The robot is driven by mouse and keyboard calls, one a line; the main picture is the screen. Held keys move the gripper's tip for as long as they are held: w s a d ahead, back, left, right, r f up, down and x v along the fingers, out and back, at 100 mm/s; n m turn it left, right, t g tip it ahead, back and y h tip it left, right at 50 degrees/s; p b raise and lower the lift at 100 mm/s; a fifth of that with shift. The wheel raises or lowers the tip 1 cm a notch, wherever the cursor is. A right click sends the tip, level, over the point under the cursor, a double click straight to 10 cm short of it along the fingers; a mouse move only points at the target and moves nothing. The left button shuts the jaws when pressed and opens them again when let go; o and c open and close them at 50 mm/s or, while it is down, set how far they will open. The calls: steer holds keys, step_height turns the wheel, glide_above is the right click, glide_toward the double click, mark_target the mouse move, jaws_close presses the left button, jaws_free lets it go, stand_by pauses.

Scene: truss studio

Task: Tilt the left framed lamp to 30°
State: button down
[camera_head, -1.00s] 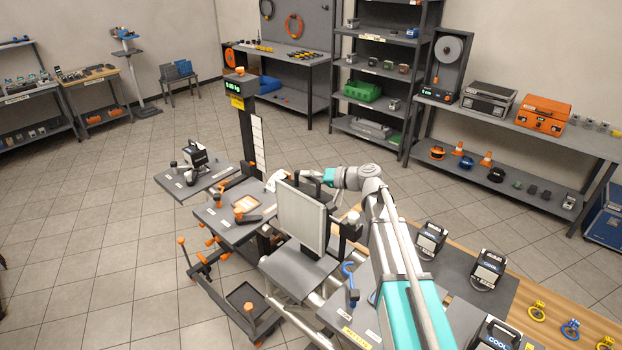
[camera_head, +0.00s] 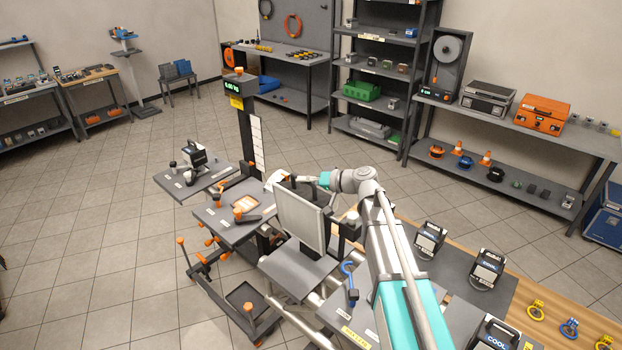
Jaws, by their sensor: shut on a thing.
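The framed lamp (camera_head: 301,219) is a pale flat panel in a dark frame, standing on a grey platform near the middle of the picture. It is tilted, and its dark top edge shows. My gripper (camera_head: 293,183) is at the top of this frame, reaching from behind and the right, and is shut on it. The fingertips are small and partly hidden, so the exact contact cannot be made out. A small black-framed lamp (camera_head: 196,157) sits on another grey platform further left, apart from my gripper. The tilt angle cannot be read.
A post with a lit green display (camera_head: 240,86) stands behind the platforms. Several black lamps marked COOL, one of them here (camera_head: 430,239), stand on the bench at right. Open tiled floor lies left.

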steer(key=s+a+f+n+t+h+b, duration=0.1)
steer(key=s+a+f+n+h, duration=0.1)
steer(key=s+a+f+n, duration=0.1)
steer(key=shift+s+a+n, duration=0.25)
steer(key=shift+s+n, duration=0.05)
steer(key=shift+s, duration=0.35)
steer(key=c, duration=0.6)
jaws_free()
steer(key=shift+a, duration=0.1)
steer(key=shift+c, duration=0.2)
